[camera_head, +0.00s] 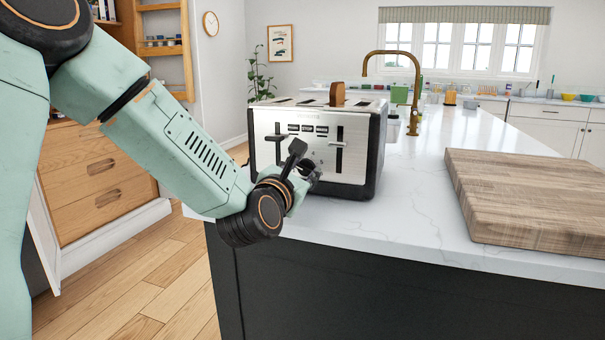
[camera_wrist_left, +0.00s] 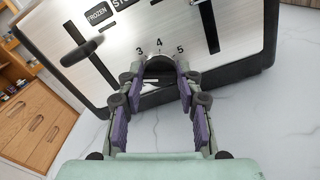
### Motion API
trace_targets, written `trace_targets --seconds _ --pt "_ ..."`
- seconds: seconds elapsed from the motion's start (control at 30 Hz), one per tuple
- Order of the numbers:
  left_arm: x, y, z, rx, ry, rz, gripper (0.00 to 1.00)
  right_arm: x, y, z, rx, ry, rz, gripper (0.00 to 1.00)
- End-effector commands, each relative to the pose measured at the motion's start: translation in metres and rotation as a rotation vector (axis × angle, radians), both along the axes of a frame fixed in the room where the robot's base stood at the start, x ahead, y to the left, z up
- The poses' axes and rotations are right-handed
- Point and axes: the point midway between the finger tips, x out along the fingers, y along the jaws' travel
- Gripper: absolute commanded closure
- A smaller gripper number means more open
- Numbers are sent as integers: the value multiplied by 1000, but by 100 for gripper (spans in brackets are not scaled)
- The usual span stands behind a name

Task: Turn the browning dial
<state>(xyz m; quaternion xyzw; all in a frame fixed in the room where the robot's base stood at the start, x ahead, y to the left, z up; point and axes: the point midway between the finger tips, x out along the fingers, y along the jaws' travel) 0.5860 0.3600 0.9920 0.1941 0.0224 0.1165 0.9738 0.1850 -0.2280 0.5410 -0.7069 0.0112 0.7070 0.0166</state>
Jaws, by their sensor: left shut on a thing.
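The silver and black toaster (camera_head: 358,158) stands on the white counter and also fills the top of the left wrist view (camera_wrist_left: 160,28), tilted there. Its browning dial (camera_wrist_left: 159,65) is a round knob low on the front, below the numbers 3, 4 and 5. My left gripper (camera_head: 307,172) is at the toaster's lower front. In the left wrist view its purple-padded fingers (camera_wrist_left: 160,77) are on either side of the dial and closed on it. In the head view the gripper hides the dial. My right gripper is in neither view.
A slice of bread (camera_head: 337,94) sticks out of the toaster top. A black lever (camera_wrist_left: 82,51) projects left of the dial. A wooden board (camera_head: 530,195) lies at right. The marble counter (camera_head: 400,215) between is clear. A brass tap (camera_head: 414,95) stands behind.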

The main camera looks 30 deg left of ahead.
Motion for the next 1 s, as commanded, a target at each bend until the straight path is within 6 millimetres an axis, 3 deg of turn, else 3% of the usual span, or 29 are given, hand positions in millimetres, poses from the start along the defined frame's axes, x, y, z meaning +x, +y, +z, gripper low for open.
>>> trace_targets --seconds 0.33,0.37,0.63,1.0 --pt "-1 0 -2 -4 6 0 96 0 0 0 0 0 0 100" --pt "-1 0 -2 -4 6 0 64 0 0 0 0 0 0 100" --pt "0 0 -1 -2 3 -1 42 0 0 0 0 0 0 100" --pt "-5 -1 -1 -2 2 0 42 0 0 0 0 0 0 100"
